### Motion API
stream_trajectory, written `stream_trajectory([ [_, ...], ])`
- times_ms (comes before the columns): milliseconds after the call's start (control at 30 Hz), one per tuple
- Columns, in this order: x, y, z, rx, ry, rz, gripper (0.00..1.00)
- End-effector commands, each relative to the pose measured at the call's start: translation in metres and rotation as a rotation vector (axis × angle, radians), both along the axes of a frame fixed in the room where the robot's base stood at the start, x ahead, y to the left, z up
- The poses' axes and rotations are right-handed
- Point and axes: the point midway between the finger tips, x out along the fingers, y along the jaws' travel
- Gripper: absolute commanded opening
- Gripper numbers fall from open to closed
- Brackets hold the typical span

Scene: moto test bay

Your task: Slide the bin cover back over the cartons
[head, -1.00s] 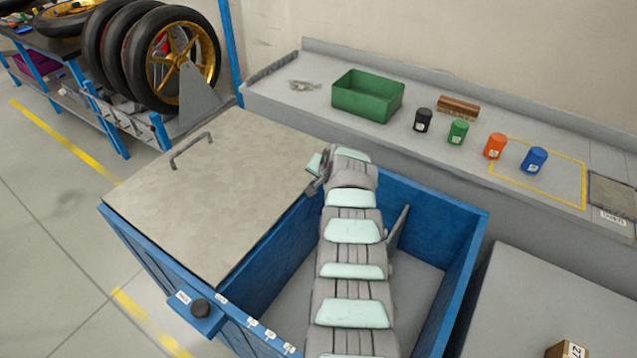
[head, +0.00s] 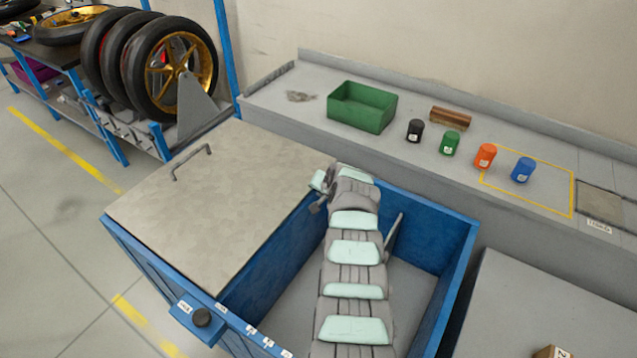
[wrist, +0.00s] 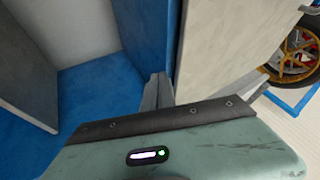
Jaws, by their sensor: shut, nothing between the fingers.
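The bin cover (head: 215,205), a flat grey-beige plate with a bar handle (head: 192,162) near its far left edge, lies over the left part of the blue bin (head: 455,275). The right part of the bin is open. My gripper (head: 318,204) is at the cover's right edge, towards the back of the bin. In the wrist view my gripper (wrist: 157,90) is shut and empty, close beside the cover (wrist: 215,50); I cannot tell if they touch. No cartons show in the open part; my arm hides some of it, and the covered part is out of sight.
A grey panel (head: 393,238) stands inside the bin right of my arm. A black knob (head: 202,317) sits on the bin's front. The bench behind holds a green tray (head: 362,107) and several small jars. A wheel rack (head: 160,130) stands at back left.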

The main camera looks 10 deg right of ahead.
Motion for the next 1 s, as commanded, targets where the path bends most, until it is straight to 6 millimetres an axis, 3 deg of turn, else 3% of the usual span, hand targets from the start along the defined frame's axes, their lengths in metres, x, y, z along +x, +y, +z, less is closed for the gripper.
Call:
stream_trajectory([
  [433,-0.022,-0.010,0.023,-0.003,-0.001,-0.003,0.00],
  [1000,-0.057,-0.016,0.069,-0.002,0.000,-0.002,0.00],
])
